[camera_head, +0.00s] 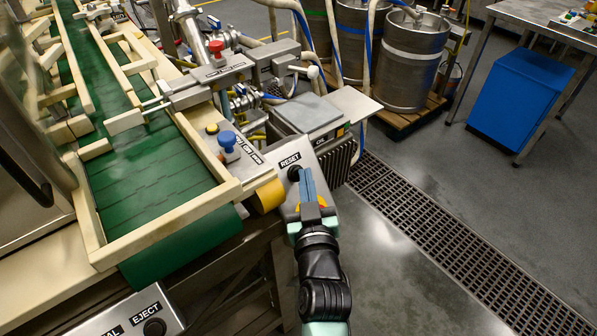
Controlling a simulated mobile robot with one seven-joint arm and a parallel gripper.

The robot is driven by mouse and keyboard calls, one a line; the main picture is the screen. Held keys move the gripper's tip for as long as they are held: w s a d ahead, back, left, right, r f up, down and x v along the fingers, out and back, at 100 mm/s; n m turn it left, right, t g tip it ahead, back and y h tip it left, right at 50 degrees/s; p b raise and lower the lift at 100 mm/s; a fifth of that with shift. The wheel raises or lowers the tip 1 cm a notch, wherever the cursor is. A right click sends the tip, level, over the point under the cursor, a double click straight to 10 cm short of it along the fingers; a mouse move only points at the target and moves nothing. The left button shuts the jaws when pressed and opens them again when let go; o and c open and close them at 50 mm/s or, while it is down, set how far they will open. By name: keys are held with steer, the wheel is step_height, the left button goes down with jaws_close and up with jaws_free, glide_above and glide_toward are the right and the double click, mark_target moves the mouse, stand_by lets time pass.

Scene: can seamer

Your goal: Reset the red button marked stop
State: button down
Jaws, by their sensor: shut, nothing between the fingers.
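My gripper (304,173) reaches up from the bottom of the picture, its blue fingers shut together. The fingers lie over a grey sloping panel (331,222) at the end of the conveyor. A black knob (294,173) under a RESET label sits just left of the fingertips. A red-orange part with yellow around it (323,202) shows beside the fingers and is mostly hidden by my gripper. It may be the stop button; no STOP marking is readable. I cannot tell whether the fingers touch the panel or the knob.
A green conveyor (150,170) with cream rails runs at the left. A blue knob (227,140) stands on its side rail. An EJECT panel (125,318) is at lower left. Steel kegs (410,65) stand behind. The floor at right is open, with a drain grate (440,235).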

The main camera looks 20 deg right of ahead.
steer(key=shift+w+a+f, duration=0.1)
steer(key=shift+w+f, duration=0.15)
steer(key=shift+w, duration=0.05)
stand_by(0.5)
stand_by(0.4)
steer(key=shift+s+d+r, duration=0.2)
steer(key=shift+s+r, duration=0.25)
steer(key=shift+s, duration=0.2)
steer(key=s+r, duration=0.1)
steer(key=s+d+r, duration=0.1)
steer(key=s+r, duration=0.1)
steer(key=shift+s+d+b, duration=0.25)
steer(key=shift+s+b, duration=0.05)
steer(key=shift+s, duration=0.1)
stand_by(0.5)
